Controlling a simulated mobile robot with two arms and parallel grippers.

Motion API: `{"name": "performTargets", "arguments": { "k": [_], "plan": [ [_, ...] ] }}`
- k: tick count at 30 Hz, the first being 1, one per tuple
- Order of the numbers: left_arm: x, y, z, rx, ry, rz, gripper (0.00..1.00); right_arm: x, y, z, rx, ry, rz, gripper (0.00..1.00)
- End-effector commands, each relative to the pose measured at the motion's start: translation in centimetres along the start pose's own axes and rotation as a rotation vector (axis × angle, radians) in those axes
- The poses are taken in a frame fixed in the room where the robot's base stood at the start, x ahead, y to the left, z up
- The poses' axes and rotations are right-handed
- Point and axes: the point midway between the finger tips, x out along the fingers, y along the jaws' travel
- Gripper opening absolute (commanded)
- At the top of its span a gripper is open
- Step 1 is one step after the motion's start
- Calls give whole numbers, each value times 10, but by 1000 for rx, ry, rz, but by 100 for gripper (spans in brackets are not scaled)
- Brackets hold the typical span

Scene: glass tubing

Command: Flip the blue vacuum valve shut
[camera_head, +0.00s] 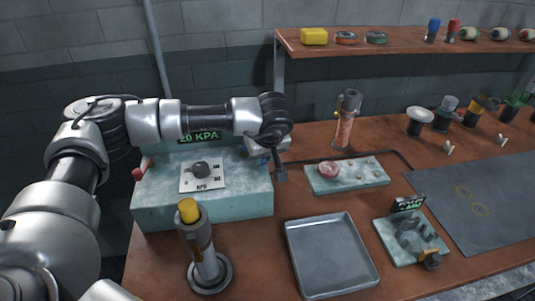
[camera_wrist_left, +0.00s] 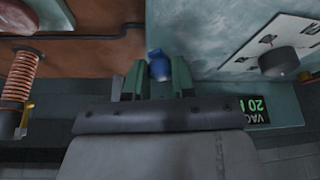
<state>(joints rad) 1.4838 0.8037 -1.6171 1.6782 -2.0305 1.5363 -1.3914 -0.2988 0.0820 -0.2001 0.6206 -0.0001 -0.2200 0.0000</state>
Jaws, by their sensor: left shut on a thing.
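The blue vacuum valve handle (camera_wrist_left: 159,66) shows in the left wrist view, at the side of the pale green vacuum box (camera_wrist_left: 205,40). My left gripper (camera_wrist_left: 159,80) has one finger on each side of the blue handle and is shut on it. In the head view the same gripper (camera_head: 280,172) is at the right side of the vacuum box (camera_head: 235,203). There my wrist covers most of the valve, so its lever angle is hard to tell. My right gripper is not in view.
The box carries a dial (camera_head: 201,170) and a green display (camera_head: 198,138). A yellow-topped cylinder (camera_head: 190,215) stands in front. A metal tray (camera_head: 330,258), a plate with a pink piece (camera_head: 345,180) and a coil-filled glass tube (camera_head: 346,120) are to the right.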

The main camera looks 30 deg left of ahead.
Motion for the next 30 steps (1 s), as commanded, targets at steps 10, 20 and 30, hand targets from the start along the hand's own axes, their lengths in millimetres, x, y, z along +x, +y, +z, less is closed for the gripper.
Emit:
{"name": "performTargets", "arguments": {
  "k": [10, 20, 30],
  "plan": [
    [0, -24, 4, 285, 3, 125, 0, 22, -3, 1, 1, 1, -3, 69],
    [-1, -39, 3, 477, 4, 203, 0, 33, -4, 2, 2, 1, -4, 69],
    [-2, -45, 2, 554, 3, 234, 0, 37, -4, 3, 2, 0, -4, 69]
  ]
}}
